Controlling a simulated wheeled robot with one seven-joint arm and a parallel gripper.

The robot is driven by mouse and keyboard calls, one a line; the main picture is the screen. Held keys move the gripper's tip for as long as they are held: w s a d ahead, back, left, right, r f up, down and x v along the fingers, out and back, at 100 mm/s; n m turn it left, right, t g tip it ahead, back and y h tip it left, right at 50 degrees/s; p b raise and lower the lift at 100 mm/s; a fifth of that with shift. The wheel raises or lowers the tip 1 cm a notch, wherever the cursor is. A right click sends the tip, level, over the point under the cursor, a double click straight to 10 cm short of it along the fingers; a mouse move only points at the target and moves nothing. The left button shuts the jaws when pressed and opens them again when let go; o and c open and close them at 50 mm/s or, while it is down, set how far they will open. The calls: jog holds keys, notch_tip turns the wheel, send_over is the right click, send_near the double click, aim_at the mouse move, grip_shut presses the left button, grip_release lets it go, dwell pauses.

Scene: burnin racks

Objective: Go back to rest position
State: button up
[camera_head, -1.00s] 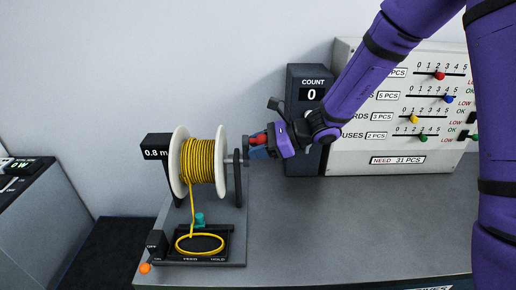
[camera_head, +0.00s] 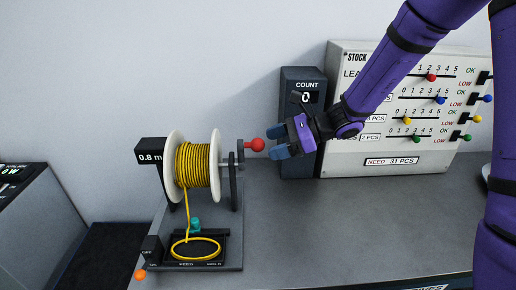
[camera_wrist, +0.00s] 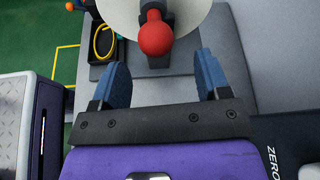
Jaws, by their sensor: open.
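My gripper (camera_head: 279,143) is open and empty, just right of the red crank knob (camera_head: 257,144) on the wire spool stand. In the wrist view my gripper's blue fingers (camera_wrist: 160,76) are spread apart, and the red knob (camera_wrist: 155,36) lies beyond them, in line with the gap. The knob and fingers appear apart. The spool (camera_head: 199,165) holds yellow wire, and a loop of yellow wire (camera_head: 195,240) lies on the stand's base. The sign on the stand (camera_head: 152,155) reads 0.8 m.
A dark COUNT box (camera_head: 303,155) showing 0 stands behind my gripper. A stock panel (camera_head: 350,158) with coloured sliders stands to its right. The grey table (camera_head: 330,225) is clear in front. A grey machine (camera_head: 35,225) stands at the far left.

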jog(key=s+d+r+n+t+h, duration=0.2)
jog(key=s+d+r+n+h, duration=0.4)
jog(key=s, duration=0.7)
jog(key=s+d+r+n+t+h, duration=0.1)
jog(key=s+d+r+n+h, duration=0.6)
jog(key=s+d+r+n, duration=0.4)
jog(key=shift+s+d+t+h, duration=0.35)
jog(key=shift+s+d, duration=0.85)
jog(key=shift+d, duration=1.05)
